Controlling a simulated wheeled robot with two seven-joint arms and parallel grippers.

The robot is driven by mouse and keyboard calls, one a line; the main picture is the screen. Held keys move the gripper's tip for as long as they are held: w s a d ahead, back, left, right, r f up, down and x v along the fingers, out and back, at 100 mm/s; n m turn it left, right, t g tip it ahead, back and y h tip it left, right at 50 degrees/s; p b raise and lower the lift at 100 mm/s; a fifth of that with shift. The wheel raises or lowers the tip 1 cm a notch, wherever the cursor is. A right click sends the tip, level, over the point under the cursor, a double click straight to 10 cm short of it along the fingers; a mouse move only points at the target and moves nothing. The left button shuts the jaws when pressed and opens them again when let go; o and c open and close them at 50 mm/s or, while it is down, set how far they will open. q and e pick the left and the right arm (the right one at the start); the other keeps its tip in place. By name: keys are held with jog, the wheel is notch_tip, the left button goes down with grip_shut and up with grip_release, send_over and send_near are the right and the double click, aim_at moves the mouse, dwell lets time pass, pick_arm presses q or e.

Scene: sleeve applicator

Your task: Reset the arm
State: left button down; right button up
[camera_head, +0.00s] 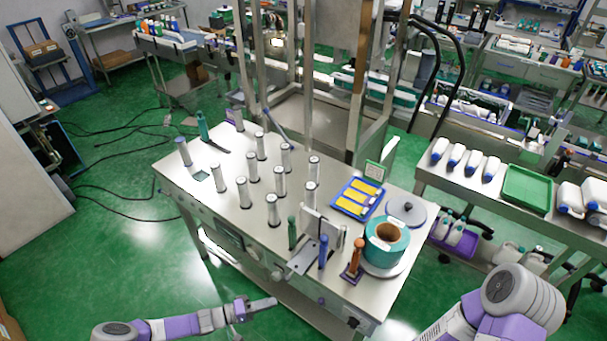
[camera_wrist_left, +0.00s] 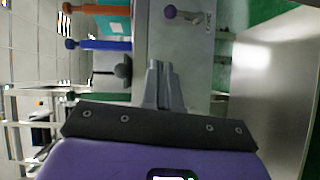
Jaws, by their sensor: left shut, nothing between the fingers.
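My left arm comes in along the bottom of the head view. Its gripper (camera_head: 262,304) is in front of the steel workbench (camera_head: 215,225), over the green floor and apart from the bench. In the left wrist view the fingers of this gripper (camera_wrist_left: 158,68) are together with nothing between them. The purple and grey links of my right arm show at the bottom right of the head view, but its gripper is out of view.
The bench carries several upright silver cylinders (camera_head: 243,192), a teal roll (camera_head: 386,240), a blue tray (camera_head: 357,198) and upright blue (camera_head: 323,250) and brown (camera_head: 356,255) handles near its front edge. A side table (camera_head: 487,188) holds bottles and a green tray (camera_head: 527,189).

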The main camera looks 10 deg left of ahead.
pick_arm(q)
jog(key=s+d+f+m+g+y+b, duration=0.1)
jog(key=s+d+g, duration=0.2)
jog(key=d+g, duration=0.15)
jog(key=s+d+f+m+g, duration=0.1)
jog(key=s+d+f+g, duration=0.15)
jog(key=d, duration=0.35)
jog(key=s+d+r+m+g+y+b, duration=0.1)
jog(key=s+y+b, duration=0.1)
jog(key=s+y, duration=0.6)
jog(key=shift+s+d+r+g+y, duration=0.35)
jog(key=shift+s+r+g+y, duration=0.05)
jog(key=shift+y, duration=0.2)
